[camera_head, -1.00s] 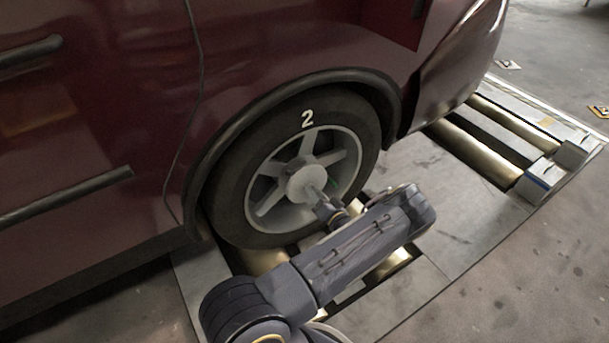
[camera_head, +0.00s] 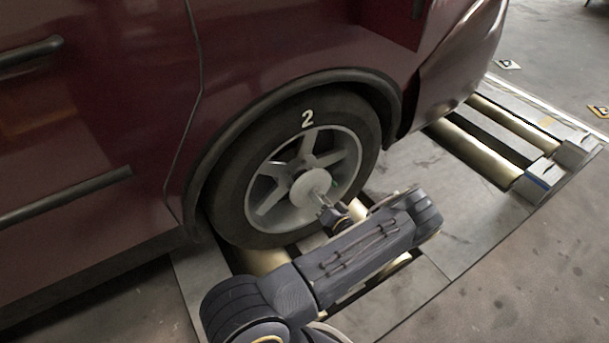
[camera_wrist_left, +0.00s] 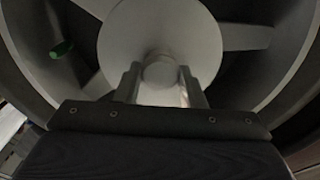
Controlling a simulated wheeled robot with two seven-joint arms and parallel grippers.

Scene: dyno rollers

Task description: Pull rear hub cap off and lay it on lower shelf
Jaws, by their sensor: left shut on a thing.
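The rear hub cap (camera_head: 308,188) is a pale grey disc with a small round knob, in front of the middle of the spoked wheel marked 2 (camera_head: 352,112). My left gripper (camera_head: 321,198) reaches it from the lower right and is shut on the knob. In the left wrist view the cap (camera_wrist_left: 160,30) faces the camera, with the knob between the two fingers of the gripper (camera_wrist_left: 160,76). The cap looks set off from the spokes toward the gripper; the exact gap is hard to tell. No shelf and no right gripper show.
The dark red car body (camera_head: 100,120) and its wheel arch surround the wheel closely. The tyre stands on metal rollers (camera_head: 262,260) set in a floor plate. More rollers (camera_head: 470,150) lie at the right. A green spot (camera_wrist_left: 61,49) shows between spokes.

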